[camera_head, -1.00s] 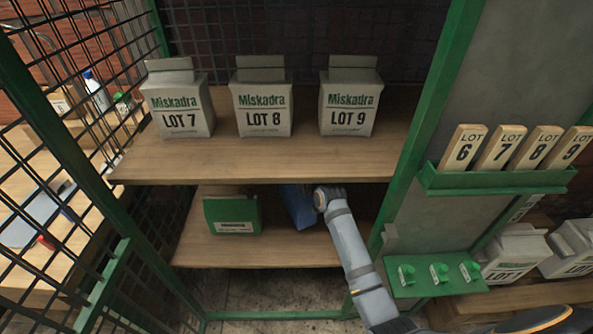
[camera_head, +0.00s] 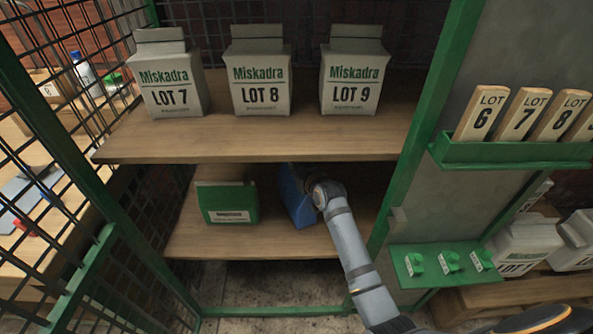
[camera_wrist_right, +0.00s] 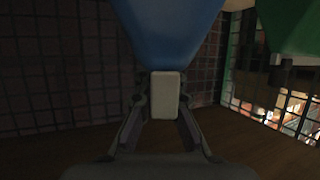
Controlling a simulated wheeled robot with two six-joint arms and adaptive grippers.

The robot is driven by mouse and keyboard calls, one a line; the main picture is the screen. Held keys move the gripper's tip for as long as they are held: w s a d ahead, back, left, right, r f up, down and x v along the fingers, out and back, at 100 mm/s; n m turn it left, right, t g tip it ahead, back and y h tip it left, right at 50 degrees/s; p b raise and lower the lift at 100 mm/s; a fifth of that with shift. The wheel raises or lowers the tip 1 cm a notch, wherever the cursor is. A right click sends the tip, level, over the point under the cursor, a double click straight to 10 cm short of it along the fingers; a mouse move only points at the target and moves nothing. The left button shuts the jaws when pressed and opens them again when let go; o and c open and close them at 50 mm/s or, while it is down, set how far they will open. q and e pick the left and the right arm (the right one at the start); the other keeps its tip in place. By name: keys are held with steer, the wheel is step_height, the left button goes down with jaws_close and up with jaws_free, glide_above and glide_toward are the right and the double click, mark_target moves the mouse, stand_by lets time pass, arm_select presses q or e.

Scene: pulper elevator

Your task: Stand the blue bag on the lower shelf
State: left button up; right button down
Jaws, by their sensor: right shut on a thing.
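The blue bag (camera_head: 295,197) is over the lower shelf (camera_head: 270,243), right of a green bag (camera_head: 227,203). It leans a little, and I cannot tell whether its base touches the shelf. My right gripper (camera_head: 312,194) is at the bag's right side, mostly hidden behind my wrist in the head view. In the right wrist view, the blue bag (camera_wrist_right: 168,30) fills the top centre, with the gripper (camera_wrist_right: 163,98) shut on it around a pale block. My left gripper is not in view.
Three white Miskadra bags, lots 7 (camera_head: 170,80), 8 (camera_head: 260,80) and 9 (camera_head: 353,80), stand on the upper shelf (camera_head: 250,145). Green posts and wire mesh (camera_head: 60,130) bound the left. A rack of lot tags (camera_head: 520,152) is on the right.

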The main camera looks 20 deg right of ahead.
steer(key=shift+f, duration=0.4)
stand_by(0.5)
steer(key=c, duration=1.4)
jaws_free()
steer(key=shift+f, duration=0.2)
steer(key=v, duration=1.2)
steer(key=shift+r, duration=0.15)
